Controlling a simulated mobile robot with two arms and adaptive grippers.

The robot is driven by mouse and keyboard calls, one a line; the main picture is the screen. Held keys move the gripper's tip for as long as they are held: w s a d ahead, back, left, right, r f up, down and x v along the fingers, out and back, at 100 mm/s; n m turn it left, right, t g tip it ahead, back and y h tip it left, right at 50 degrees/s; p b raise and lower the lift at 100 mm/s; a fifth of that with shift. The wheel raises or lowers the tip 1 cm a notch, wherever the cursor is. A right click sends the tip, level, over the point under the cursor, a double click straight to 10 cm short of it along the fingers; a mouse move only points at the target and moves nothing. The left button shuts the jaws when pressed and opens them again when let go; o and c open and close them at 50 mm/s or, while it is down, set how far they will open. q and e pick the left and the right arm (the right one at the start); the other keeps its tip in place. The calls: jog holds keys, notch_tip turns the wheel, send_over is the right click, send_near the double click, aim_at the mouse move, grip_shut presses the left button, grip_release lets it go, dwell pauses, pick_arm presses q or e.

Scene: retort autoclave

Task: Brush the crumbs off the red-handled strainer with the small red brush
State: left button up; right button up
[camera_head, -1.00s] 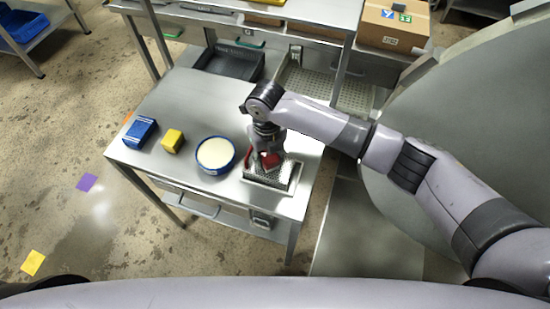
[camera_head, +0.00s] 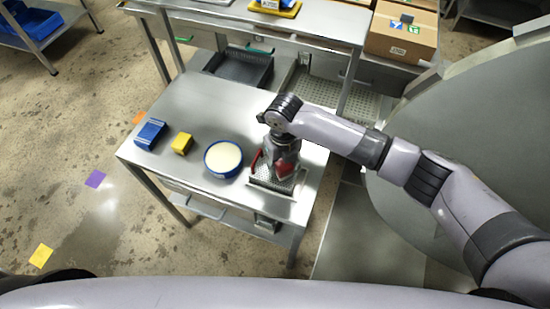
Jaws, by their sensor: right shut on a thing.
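The strainer (camera_head: 262,181) is a perforated metal piece lying near the right front of the steel table. A red handle-like part (camera_head: 256,160) shows at its back left. My right gripper (camera_head: 283,168) points down over the strainer and is shut on the small red brush (camera_head: 284,169). The gripper hides much of the brush, and its bristles cannot be made out. I cannot tell whether the brush touches the strainer. The crumbs are too small to make out. My left gripper is not in view.
A blue bowl with pale contents (camera_head: 223,158) stands left of the strainer on the steel table (camera_head: 205,110). A yellow block (camera_head: 182,143) and a blue box (camera_head: 150,134) stand further left. A shelf with a cardboard box (camera_head: 402,34) is behind.

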jog(key=shift+s+a+f, duration=0.15)
jog(key=shift+s, duration=0.2)
jog(key=shift+w+a+f, duration=0.1)
jog(key=shift+a+f, duration=0.05)
jog(key=shift+a, duration=0.3)
jog(key=shift+w+a+f+b, duration=0.1)
jog(key=shift+w+a+b, duration=0.1)
jog(key=shift+a+b, duration=0.3)
jog(key=shift+w+a+b, duration=0.15)
jog(key=shift+a+b, duration=0.25)
jog(key=shift+a, duration=0.4)
jog(key=shift+c, duration=1)
jog(key=shift+r, duration=0.3)
jog(key=shift+s+d+r+p, duration=0.1)
jog(key=shift+d+p, duration=0.5)
jog(key=shift+p, duration=0.4)
jog(key=shift+s+d+p, duration=0.25)
jog(key=shift+d+p, duration=0.2)
jog(key=shift+d, duration=0.2)
jog(key=shift+s+d, duration=0.15)
jog(key=shift+d, duration=0.45)
